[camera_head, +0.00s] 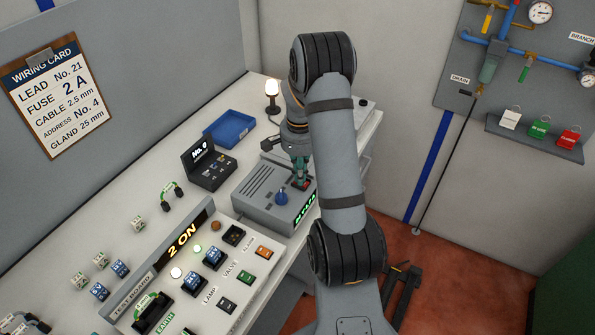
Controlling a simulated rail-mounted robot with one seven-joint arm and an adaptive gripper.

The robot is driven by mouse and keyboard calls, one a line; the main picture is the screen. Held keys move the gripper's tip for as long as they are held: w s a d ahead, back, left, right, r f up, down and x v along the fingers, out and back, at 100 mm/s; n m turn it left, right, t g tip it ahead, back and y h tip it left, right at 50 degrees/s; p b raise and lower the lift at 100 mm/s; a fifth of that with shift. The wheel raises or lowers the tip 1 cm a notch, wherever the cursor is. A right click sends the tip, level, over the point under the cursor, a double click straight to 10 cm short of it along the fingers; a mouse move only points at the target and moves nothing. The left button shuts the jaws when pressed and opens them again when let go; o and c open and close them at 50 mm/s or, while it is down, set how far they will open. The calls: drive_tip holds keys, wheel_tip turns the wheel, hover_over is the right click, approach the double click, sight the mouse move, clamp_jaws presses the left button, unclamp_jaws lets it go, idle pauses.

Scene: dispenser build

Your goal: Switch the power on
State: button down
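A grey power unit (262,203) with vent slots, a blue knob (282,197) and a lit green display (305,209) stands on the bench. A small red part, perhaps its switch (303,184), shows on the unit's top right, partly hidden by my gripper. My gripper (300,178) points down over that part of the unit, close to the red part. I cannot tell if it touches. The arm hides much of the gripper, and its fingers are too small to tell open from shut.
A test board (165,268) with sockets, switches and a lit "2 ON" display lies in front. A black "No. 9" box (210,165), blue tray (232,129), lit lamp (272,92) and loose blocks (120,268) are on the bench. A wiring card (58,100) hangs at left.

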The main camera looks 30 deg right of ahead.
wheel_tip(320, 180, up, 5)
drive_tip(key=p, duration=0.2)
drive_tip(key=shift+w+p, duration=0.1)
drive_tip(key=shift+p, duration=0.25)
wheel_tip(320, 180, up, 9)
drive_tip(key=b, duration=0.1)
drive_tip(key=shift+a, duration=0.1)
drive_tip(key=f, duration=0.8)
drive_tip(key=f+b, duration=0.1)
drive_tip(key=f, duration=0.4)
drive_tip(key=shift+s+d, duration=0.2)
drive_tip(key=shift+s, duration=0.1)
drive_tip(key=shift+s+d+f, duration=0.1)
drive_tip(key=shift+f, duration=0.3)
drive_tip(key=shift+r, duration=0.1)
